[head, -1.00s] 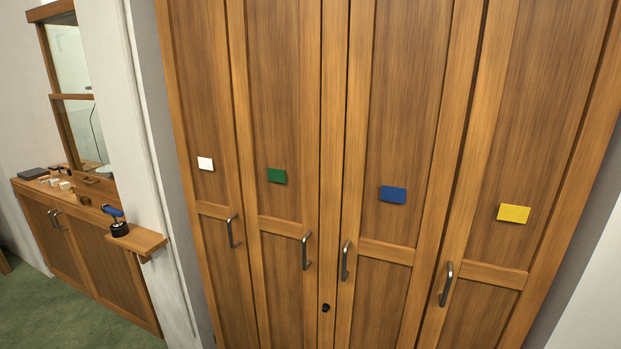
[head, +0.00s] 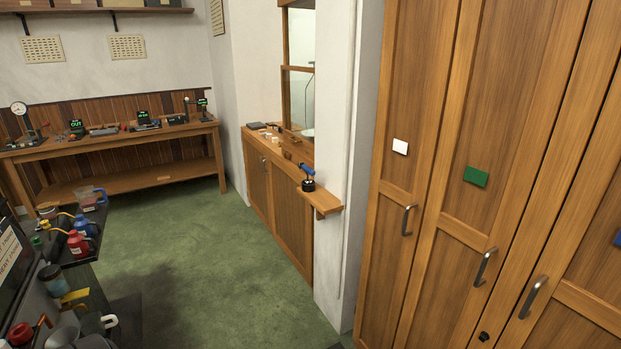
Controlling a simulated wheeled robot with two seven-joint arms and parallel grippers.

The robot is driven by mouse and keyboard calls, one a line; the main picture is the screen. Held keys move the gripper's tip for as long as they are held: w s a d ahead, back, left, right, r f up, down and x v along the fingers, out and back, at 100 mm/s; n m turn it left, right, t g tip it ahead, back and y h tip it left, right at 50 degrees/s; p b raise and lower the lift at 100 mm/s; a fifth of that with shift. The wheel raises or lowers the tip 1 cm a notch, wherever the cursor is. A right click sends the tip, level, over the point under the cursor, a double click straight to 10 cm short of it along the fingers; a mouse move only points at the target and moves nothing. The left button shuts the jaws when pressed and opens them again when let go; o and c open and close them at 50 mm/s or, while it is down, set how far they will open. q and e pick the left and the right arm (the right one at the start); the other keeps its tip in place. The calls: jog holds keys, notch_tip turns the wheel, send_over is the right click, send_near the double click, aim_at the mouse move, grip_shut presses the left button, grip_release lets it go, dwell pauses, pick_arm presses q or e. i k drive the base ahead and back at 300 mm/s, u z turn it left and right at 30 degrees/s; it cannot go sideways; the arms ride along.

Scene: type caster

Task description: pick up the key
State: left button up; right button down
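I cannot make out a key in the head view. A tall wooden cabinet (head: 422,130) fills the right side, with a dark round lock (head: 484,337) low between two of its doors. Its visible doors are closed and have metal handles. A small wooden shelf (head: 322,197) juts from the wall end left of the cabinet. A blue and black device (head: 308,180) stands on it. Neither of my grippers shows in this view.
A wooden counter (head: 262,190) with small items runs below a window. A workbench (head: 110,135) with instruments stands at the back left. A dark bench with bottles (head: 78,245) and mugs is at the near left. The green floor (head: 200,270) between is clear.

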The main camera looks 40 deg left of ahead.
aim_at(309, 172)
jog(key=u, duration=0.8)
jog(key=i, duration=1.55)
jog(key=z, duration=0.4)
